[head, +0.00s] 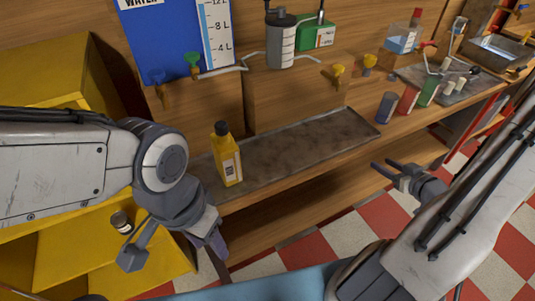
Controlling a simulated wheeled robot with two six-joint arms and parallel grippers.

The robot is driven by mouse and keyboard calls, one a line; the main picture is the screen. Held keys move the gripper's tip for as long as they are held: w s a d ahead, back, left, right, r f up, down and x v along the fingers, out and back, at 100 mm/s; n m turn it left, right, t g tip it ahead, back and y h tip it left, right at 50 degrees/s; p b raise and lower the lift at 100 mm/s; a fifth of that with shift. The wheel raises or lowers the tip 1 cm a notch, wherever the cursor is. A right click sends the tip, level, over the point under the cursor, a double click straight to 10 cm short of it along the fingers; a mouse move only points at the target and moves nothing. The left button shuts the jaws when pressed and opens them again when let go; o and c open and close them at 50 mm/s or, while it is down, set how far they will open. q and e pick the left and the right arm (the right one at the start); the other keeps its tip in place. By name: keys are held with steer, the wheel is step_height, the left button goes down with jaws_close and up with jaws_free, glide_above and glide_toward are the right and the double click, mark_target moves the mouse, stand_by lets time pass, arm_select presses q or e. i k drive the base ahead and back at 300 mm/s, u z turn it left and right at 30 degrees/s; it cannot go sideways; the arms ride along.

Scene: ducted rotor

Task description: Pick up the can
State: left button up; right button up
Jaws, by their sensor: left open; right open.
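A small dark can with a pale label (122,222) stands on the yellow shelf unit at the lower left, just beside my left gripper. Three can-like cylinders stand on the wooden bench at the right: a dark blue one (386,108), a red one (407,100) and a green one (428,92). My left gripper (172,250) is open and empty, pointing down in front of the yellow shelf. My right gripper (383,166) is open and empty in front of the bench, below the blue cylinder and apart from it.
A yellow bottle (227,157) stands on the left end of a grey metal tray (300,148) on the bench; the tray is otherwise bare. Behind are a blue water tank (160,45), taps and a green box (316,33). The yellow shelf unit (110,68) fills the left.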

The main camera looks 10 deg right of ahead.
mark_target(226, 152)
steer(key=z, duration=1.3)
steer(key=k, duration=1.25)
steer(key=u, duration=1.65)
steer(key=i, duration=1)
